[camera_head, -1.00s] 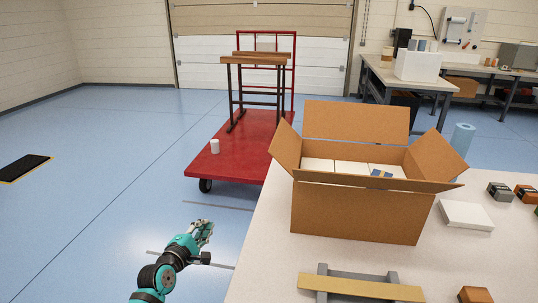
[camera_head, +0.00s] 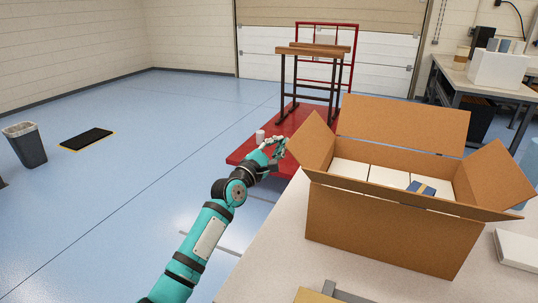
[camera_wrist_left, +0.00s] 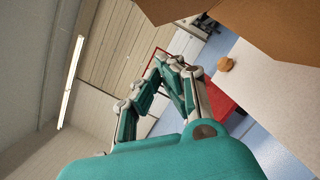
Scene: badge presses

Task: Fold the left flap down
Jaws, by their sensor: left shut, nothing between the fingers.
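An open cardboard box (camera_head: 385,228) stands on the white table, with its flaps spread up and outward. Its left flap (camera_head: 311,143) tilts up and out on the side nearest my left arm. White boxes (camera_head: 387,177) and a blue item with a yellow stripe (camera_head: 421,188) lie inside. My left gripper (camera_head: 275,145) is shut and empty, just left of the left flap and near its height. In the left wrist view the fingers (camera_wrist_left: 172,62) are together, and cardboard (camera_wrist_left: 262,25) fills the upper right. I cannot tell whether gripper and flap touch. My right gripper is out of view.
The white table (camera_head: 270,245) has a grey and wooden piece (camera_head: 318,296) at its front edge and a white slab (camera_head: 517,248) at right. A red cart (camera_head: 240,155) stands behind my gripper. The floor at left is mostly clear.

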